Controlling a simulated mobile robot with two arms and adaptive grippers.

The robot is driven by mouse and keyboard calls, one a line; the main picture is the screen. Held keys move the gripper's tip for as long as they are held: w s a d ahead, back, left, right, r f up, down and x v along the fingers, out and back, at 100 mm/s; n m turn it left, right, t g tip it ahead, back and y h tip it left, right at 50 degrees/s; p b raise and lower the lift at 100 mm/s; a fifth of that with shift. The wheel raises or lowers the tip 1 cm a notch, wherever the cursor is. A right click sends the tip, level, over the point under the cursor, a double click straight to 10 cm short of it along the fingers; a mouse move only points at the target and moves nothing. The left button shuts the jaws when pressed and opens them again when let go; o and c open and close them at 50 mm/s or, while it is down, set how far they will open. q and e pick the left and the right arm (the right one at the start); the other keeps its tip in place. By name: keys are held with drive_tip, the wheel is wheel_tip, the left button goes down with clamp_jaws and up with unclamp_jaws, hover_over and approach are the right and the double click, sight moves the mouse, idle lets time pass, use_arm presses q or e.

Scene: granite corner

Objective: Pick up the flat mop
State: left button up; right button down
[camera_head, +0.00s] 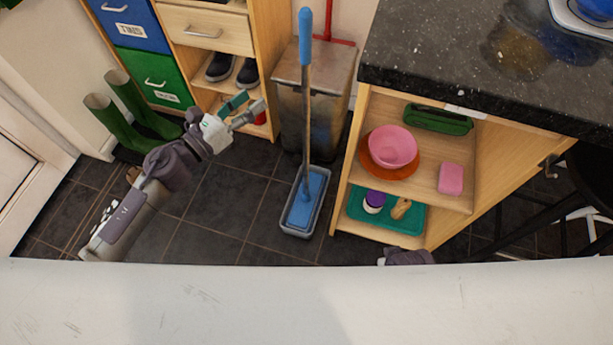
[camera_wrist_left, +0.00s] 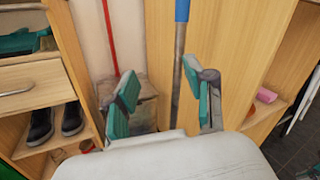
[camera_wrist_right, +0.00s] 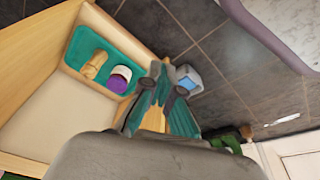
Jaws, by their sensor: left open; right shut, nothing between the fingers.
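The flat mop (camera_head: 306,110) stands upright, with a blue grip on top, a grey pole and a blue head in a grey tray (camera_head: 287,226) on the floor. My left gripper (camera_head: 246,108) is open and empty, left of the pole and apart from it. In the left wrist view the pole (camera_wrist_left: 177,80) shows between the two fingers, beyond them. My right gripper (camera_wrist_right: 168,88) is shut and empty; the head view shows only a bit of that arm at the bottom. In the right wrist view the tray (camera_wrist_right: 188,80) shows past the fingertips.
A grey bin (camera_head: 318,95) stands behind the mop. A wooden shelf unit (camera_head: 425,180) with dishes under a dark granite counter (camera_head: 460,70) is to the right. Green boots (camera_head: 125,120) and a drawer cabinet (camera_head: 205,28) are at left. Tiled floor left of the tray is clear.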

sight(306, 76)
use_arm(q)
drive_tip(key=w+d+m, duration=0.1)
drive_tip(key=w+d, duration=0.1)
drive_tip(key=d, duration=0.2)
drive_tip(key=w+d+m+g+h, duration=0.1)
drive_tip(key=w+d+m, duration=0.1)
drive_tip(key=w+d, duration=0.1)
drive_tip(key=w+d+m+g, duration=0.1)
drive_tip(key=w+d+m, duration=0.1)
drive_tip(key=d, duration=0.3)
drive_tip(key=shift+w+p, duration=0.35)
drive_tip(key=shift+p, duration=0.05)
drive_tip(key=shift+d, duration=0.15)
use_arm(e)
drive_tip(key=f, duration=0.1)
drive_tip(key=s+f, duration=0.1)
drive_tip(key=shift+d+f, duration=0.1)
drive_tip(key=shift+f, duration=0.2)
use_arm(q)
drive_tip(key=shift+c, duration=1.2)
clamp_jaws()
drive_tip(key=shift+r, duration=0.15)
use_arm(e)
drive_tip(key=shift+w, duration=0.15)
